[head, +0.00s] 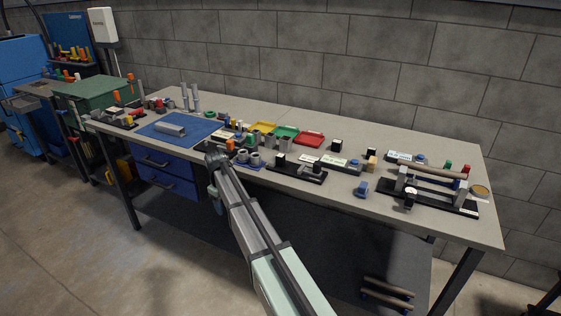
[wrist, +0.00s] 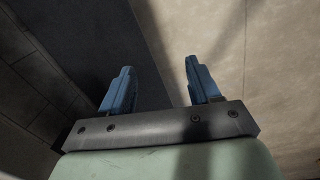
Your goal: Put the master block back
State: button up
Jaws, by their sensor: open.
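My gripper (wrist: 157,76) is open, with two blue fingers spread apart and nothing between them in the wrist view. In the head view my gripper (head: 214,160) is at the front edge of the workbench, small and partly dark. I cannot tell which piece is the master block. A black block (head: 336,145) stands at the back of the bench, right of the red tray. Another dark block (head: 371,153) stands farther right, beside a tan block (head: 371,163). The gripper is well left of both and touches neither.
The workbench (head: 420,238) carries a blue mat (head: 205,128) with a grey part (head: 171,130), a yellow tray (head: 263,127), a green tray (head: 286,132) and a red tray (head: 309,139). A black fixture (head: 435,197) with a rod stands right. The wall is close behind.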

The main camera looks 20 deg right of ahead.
jog(key=w+r, duration=0.6)
jog(key=r, duration=0.6)
notch_tip(320, 180, up, 15)
jog(key=n, duration=0.2)
send_over(282, 155)
jog(key=shift+y, duration=0.3)
notch_tip(282, 155, down, 13)
jog(key=shift+s+a+f, duration=0.1)
jog(key=shift+f, duration=0.1)
grip_shut()
